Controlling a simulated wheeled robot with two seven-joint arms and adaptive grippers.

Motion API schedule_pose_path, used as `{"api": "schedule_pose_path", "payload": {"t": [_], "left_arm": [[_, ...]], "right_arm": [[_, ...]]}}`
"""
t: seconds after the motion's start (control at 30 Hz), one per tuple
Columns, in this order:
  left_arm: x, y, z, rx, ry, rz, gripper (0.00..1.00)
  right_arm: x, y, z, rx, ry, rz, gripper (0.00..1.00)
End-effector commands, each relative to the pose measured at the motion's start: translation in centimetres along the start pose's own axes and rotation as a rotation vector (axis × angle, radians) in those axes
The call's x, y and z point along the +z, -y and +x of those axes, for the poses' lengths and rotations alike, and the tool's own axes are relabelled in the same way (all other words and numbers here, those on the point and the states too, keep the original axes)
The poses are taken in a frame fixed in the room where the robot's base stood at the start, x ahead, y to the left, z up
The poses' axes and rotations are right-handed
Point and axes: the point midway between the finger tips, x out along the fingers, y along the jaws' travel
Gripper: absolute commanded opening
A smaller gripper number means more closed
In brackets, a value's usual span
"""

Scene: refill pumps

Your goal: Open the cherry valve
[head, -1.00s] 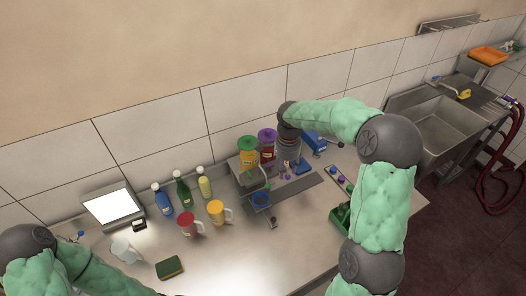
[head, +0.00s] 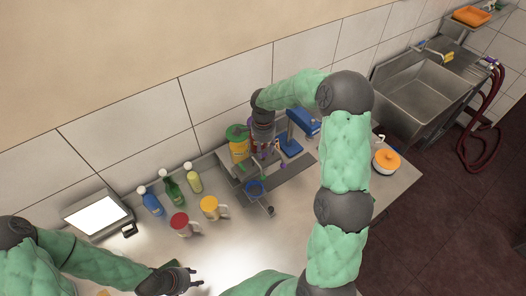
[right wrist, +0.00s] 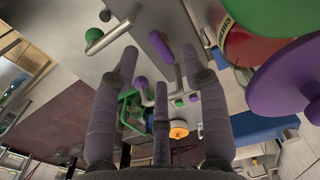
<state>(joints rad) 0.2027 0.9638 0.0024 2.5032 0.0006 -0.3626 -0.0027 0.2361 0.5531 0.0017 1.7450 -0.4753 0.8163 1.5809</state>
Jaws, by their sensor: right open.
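The dispenser has a green-lidded yellow container (head: 238,147) on the left and a dark red container beside it, mostly hidden behind my right gripper in the head view. In the right wrist view a red body (right wrist: 243,46) carries a partly readable label that looks like "CHERRY", near a large purple lid (right wrist: 288,82). A purple-ended handle (right wrist: 160,46) and a green knob (right wrist: 94,35) stick out nearby. My right gripper (head: 268,158) points down at the dispenser; its fingers (right wrist: 160,78) are spread and empty, with the purple-ended handle beyond them. My left gripper (head: 196,278) looks open and empty.
Bottles (head: 173,189), a red mug (head: 182,225) and a yellow mug (head: 210,207) stand left. An orange-lidded pot (head: 386,161) is at the right table edge.

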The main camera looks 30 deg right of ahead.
Motion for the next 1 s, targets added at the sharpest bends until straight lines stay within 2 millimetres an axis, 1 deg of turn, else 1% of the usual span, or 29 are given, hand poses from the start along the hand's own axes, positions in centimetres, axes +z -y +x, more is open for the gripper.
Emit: {"api": "schedule_pose_path", "payload": {"t": [0.03,0.1,0.23,0.4,0.6,0.63,0.67,0.7,0.77,0.8,1.0], "left_arm": [[0.0,-0.1,-0.2,0.000,0.000,0.000,0.40],[0.0,-0.1,-0.3,0.000,0.000,0.000,0.40],[0.0,-0.2,-0.5,0.000,0.000,0.000,0.40],[0.0,-0.2,-0.5,0.000,0.000,0.000,0.40],[0.0,-0.2,-0.5,0.000,0.000,0.000,0.40],[0.0,-0.2,-0.5,0.000,0.000,0.000,0.40],[0.0,-0.2,-0.5,0.000,0.000,0.000,0.40],[0.0,-0.2,-0.5,0.000,0.000,0.000,0.40],[0.0,-0.2,-0.5,0.000,0.000,0.000,0.40],[0.0,-0.2,-0.5,0.000,0.000,0.000,0.40],[0.0,-0.2,-0.4,0.000,0.000,0.000,0.40]], "right_arm": [[0.1,-0.1,0.8,0.003,0.002,-0.001,0.45],[0.0,0.0,1.6,0.002,0.001,0.000,0.45],[0.0,0.0,2.7,0.001,0.000,0.000,0.45],[0.0,0.0,3.2,-0.001,0.001,0.001,0.45],[0.0,0.0,3.2,-0.001,0.001,0.000,0.45],[0.0,0.0,3.2,-0.001,0.001,0.000,0.39],[0.0,0.0,3.2,-0.001,0.001,0.000,0.31],[0.0,0.0,3.2,-0.001,0.001,0.000,0.20],[0.0,0.0,3.2,-0.001,0.000,0.000,0.03],[0.0,0.0,3.2,-0.001,0.001,0.000,0.00],[0.0,0.0,3.2,-0.001,0.000,-0.003,0.00]]}}
